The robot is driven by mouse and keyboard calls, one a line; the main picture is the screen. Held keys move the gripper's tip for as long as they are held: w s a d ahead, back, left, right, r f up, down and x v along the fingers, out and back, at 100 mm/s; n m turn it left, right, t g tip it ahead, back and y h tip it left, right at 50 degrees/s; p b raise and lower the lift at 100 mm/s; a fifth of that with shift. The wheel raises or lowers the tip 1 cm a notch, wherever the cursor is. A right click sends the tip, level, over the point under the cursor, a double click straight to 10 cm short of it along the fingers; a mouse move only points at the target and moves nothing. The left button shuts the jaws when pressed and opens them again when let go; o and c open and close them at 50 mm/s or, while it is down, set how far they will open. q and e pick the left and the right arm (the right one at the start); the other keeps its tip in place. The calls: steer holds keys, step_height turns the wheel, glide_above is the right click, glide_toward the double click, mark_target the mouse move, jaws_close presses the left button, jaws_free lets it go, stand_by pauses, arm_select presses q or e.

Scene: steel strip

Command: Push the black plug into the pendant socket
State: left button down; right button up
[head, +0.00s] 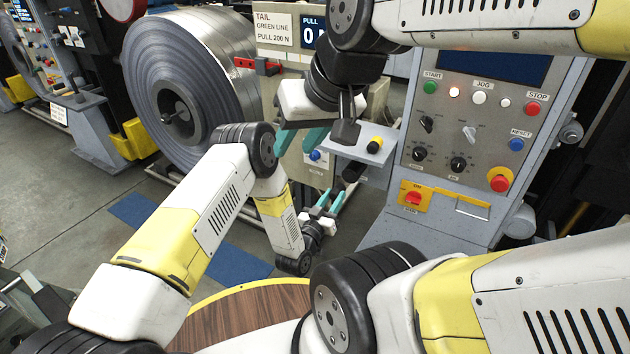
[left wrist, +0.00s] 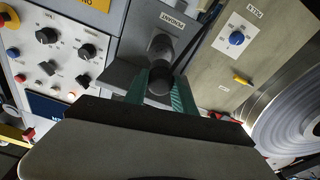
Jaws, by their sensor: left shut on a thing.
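The black plug (left wrist: 158,84) is gripped between the teal fingers of my left gripper (left wrist: 160,98) in the left wrist view. The dark round pendant socket (left wrist: 160,47) lies just beyond it, below the PENDANT label (left wrist: 173,22) in that picture. Plug and socket appear roughly in line; I cannot tell whether they touch. In the head view my left gripper (head: 326,206) is low, under the grey shelf, with its fingers pointing up toward the dark socket (head: 352,169). The plug is hard to make out there. My right gripper (head: 302,139) is open and empty, left of the shelf.
The control panel (head: 440,140) stands to the right. A large steel coil (head: 185,75) stands to the left. A round wooden table (head: 250,318) is at the front.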

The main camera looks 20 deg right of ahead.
mark_target(343, 186)
arm_select(q)
steer(key=shift+f+x, duration=0.15)
steer(key=shift+x, duration=1.25)
steer(key=shift+f+x, duration=0.2)
steer(key=shift+x, duration=1.2)
steer(key=shift+w+d, duration=0.3)
steer(key=shift+d, duration=0.2)
stand_by(0.8)
steer(key=c, duration=0.9)
jaws_free()
steer(key=shift+c, duration=0.2)
